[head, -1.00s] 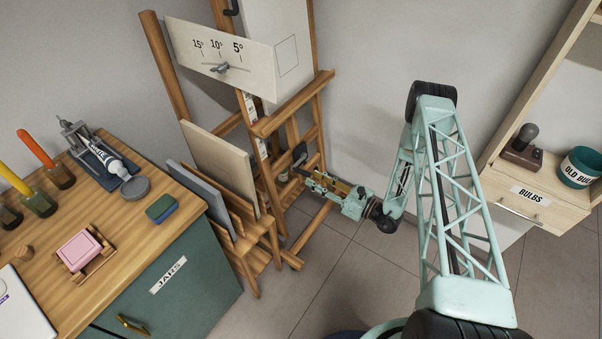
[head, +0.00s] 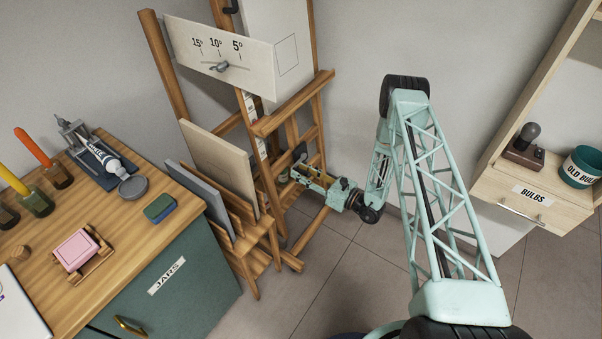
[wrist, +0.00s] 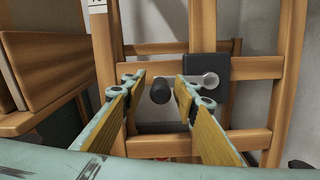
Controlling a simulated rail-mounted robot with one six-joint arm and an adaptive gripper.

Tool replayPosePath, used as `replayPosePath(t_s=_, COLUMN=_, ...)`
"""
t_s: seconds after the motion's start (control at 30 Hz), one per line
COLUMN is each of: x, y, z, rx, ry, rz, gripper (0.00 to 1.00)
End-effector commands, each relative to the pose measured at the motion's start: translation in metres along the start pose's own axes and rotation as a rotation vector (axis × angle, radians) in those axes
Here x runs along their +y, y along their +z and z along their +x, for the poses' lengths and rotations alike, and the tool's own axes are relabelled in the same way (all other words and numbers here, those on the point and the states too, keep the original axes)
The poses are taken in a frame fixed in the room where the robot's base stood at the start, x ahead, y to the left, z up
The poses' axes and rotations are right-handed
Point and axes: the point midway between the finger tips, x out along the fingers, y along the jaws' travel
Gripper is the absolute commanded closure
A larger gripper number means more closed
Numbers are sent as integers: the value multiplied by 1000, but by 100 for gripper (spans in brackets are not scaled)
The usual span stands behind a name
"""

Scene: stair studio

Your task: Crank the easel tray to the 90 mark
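The wooden easel (head: 268,180) stands against the wall, with its tray (head: 300,101) as a ledge across the front. The crank (wrist: 208,68) has a dark plate on a crossbar, a grey arm and a black knob (wrist: 160,90) to the left. My gripper (wrist: 160,84) is open, one finger either side of the knob in the wrist view, with gaps showing on both sides. In the head view, my gripper (head: 298,174) is at the easel's lower front and partly hides the crank.
Canvases in a wooden rack (head: 232,215) stand just left of the easel. A worktop (head: 118,235) with jars and paint is further left. A tilt board (head: 225,50) is above the tray. A BULBS drawer (head: 533,196) is at right. The floor between is clear.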

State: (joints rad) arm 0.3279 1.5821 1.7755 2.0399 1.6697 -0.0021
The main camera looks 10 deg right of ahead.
Motion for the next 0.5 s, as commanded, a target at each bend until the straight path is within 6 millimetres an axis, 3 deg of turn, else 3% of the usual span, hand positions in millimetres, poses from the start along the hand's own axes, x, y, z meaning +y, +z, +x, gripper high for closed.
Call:
replayPosePath(t_s=0.27, x=0, y=0, z=0, rx=0, ry=0, rz=0, gripper=72)
replayPosePath(t_s=0.5, x=0, y=0, z=0, rx=0, ry=0, rz=0, gripper=94)
